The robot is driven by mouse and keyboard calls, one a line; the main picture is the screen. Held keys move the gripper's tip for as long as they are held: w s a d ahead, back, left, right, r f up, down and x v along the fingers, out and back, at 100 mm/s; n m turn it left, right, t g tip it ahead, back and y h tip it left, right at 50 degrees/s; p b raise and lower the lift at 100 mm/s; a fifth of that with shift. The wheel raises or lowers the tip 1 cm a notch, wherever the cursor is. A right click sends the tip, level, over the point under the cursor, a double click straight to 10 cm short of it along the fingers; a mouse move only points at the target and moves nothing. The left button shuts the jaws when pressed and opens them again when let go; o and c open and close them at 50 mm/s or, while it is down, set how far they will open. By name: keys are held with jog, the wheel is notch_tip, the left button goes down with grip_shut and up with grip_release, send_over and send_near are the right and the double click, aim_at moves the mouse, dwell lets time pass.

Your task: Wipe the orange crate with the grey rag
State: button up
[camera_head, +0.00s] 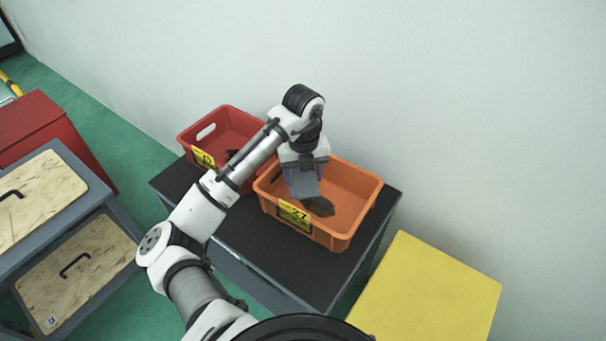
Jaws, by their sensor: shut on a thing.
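The orange crate (359,205) stands on a black-topped cabinet, with a yellow label on its front wall. My gripper (304,180) points down into the left part of the crate. It is shut on the grey rag (305,188), which hangs below the fingers inside the crate. A dark patch or object (320,207) lies beside the rag's lower end, near the labelled wall; I cannot tell what it is. Whether the rag touches the crate floor is not clear. My gripper and the rag hide part of the crate's left interior.
A red crate (222,115) with a yellow label stands left of the orange crate, partly behind my arm. The black cabinet top (283,253) is bare in front. A yellow block (430,295) stands at the lower right. Wood-fronted drawers (75,265) stand at left. A pale wall rises behind.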

jog(key=shift+r+p, duration=1.1)
jog(key=shift+r, duration=0.4)
